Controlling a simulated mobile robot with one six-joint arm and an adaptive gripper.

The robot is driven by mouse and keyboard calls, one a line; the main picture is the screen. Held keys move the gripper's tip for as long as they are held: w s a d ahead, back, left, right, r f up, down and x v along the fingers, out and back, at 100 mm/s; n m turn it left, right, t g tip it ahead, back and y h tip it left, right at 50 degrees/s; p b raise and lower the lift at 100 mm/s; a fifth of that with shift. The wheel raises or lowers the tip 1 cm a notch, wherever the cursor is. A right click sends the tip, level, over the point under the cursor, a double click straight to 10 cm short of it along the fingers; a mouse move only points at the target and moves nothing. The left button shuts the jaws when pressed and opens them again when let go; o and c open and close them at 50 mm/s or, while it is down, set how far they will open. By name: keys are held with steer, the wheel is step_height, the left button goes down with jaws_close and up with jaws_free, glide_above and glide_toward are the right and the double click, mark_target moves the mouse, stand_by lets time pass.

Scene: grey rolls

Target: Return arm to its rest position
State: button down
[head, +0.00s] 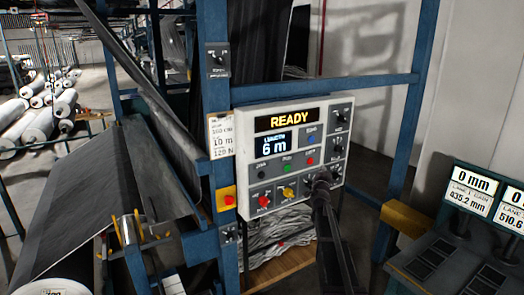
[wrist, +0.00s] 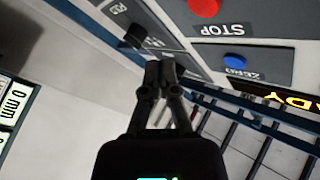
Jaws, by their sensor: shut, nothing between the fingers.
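My gripper (head: 322,178) is in front of the lower right of the white control panel (head: 240,140) in the head view. Its dark arm comes up from the bottom edge. In the wrist view my gripper (wrist: 159,66) has its fingers together, with nothing between them. The fingertips lie close to the panel face, near a black knob (wrist: 133,36); I cannot tell if they touch. The gripper covers part of the panel's lower right controls. The panel's display (head: 287,120) reads READY and a smaller screen (head: 276,144) reads 6 m.
A blue frame post (head: 219,110) stands left of the panel, with a blue crossbar (head: 320,88) above it. A red button (head: 228,199) sits on a yellow plate. A dark console (head: 450,260) with displays is at right. Grey rolls (head: 40,124) lie at far left.

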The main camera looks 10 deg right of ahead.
steer(key=s+a+f+n+g+y+b, duration=0.1)
steer(key=s+a+f+n+g+y, duration=0.15)
steer(key=s+a+f, duration=0.35)
steer(key=s+a+f+n+g+y, duration=0.2)
steer(key=a+f+n+y, duration=0.2)
steer(key=a, duration=0.5)
steer(key=s+a+f+n+g+y+b, duration=0.1)
steer(key=s+a+f+n+g+y, duration=0.15)
steer(key=s+a+f+y, duration=0.35)
steer(key=s+a+f+n+g+h, duration=0.1)
steer(key=s+a+f+g, duration=0.1)
steer(key=s, duration=0.6)
steer(key=s+a+f+n+g+h+b, duration=0.1)
steer(key=s+f+g, duration=0.3)
steer(key=s, duration=0.5)
steer(key=s+a+f+n+g+h, duration=0.1)
steer(key=s+a+f+g+h, duration=0.1)
steer(key=s, duration=0.6)
steer(key=a+f+g, duration=0.1)
steer(key=g, duration=0.1)
steer(key=shift+s+a+g+b, duration=0.3)
steer(key=shift+g+b, duration=0.1)
